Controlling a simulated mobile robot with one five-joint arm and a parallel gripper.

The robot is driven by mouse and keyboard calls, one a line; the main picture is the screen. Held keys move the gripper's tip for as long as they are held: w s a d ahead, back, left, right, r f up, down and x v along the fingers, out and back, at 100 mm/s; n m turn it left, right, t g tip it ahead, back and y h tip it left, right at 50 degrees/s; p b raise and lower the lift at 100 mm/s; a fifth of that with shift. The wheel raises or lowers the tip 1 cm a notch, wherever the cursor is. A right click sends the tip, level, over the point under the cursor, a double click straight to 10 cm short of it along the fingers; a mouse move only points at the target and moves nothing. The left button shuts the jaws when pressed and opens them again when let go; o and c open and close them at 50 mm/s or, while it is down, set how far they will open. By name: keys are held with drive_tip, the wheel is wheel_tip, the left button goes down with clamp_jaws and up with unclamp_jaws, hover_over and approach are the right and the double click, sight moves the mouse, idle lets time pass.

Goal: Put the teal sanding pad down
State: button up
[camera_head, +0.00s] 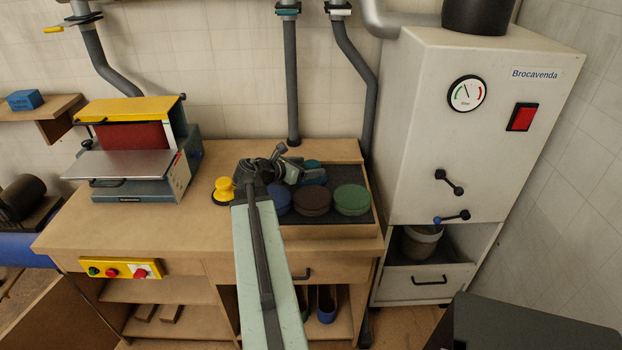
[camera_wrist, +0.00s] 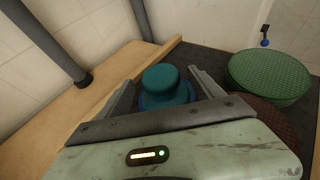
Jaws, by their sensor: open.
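The teal sanding pad (camera_wrist: 168,80) shows between the two fingers of my gripper (camera_wrist: 162,78) in the wrist view. Its rounded knob is on top, and a wider blue-teal base shows below it. The fingers stand apart on either side, and a gap shows beside the knob. In the head view a bit of the pad (camera_head: 312,163) shows behind my gripper (camera_head: 296,168), over the back of the dark-lined tray (camera_head: 372,226). The gripper body hides the pad's lower front, so I cannot tell fully how its base rests.
Blue (camera_head: 278,199), brown (camera_head: 311,201) and green (camera_head: 352,200) round discs lie in the tray's front. A yellow knobbed pad (camera_head: 224,190) stands left of the tray. A sanding machine (camera_head: 140,150) is farther left; a white cabinet (camera_head: 470,130) stands right. Hoses rise behind.

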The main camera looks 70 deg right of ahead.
sight(318, 165)
drive_tip(key=b+x, duration=0.1)
drive_tip(key=x, duration=0.4)
drive_tip(key=shift+s+d+b, duration=0.1)
drive_tip(key=shift+s+b, duration=0.05)
drive_tip(key=shift+b, duration=0.2)
drive_tip(key=shift+r, duration=0.1)
clamp_jaws()
wheel_tip(318, 165, up, 10)
drive_tip(key=p, duration=1)
drive_tip(key=shift+r, duration=0.15)
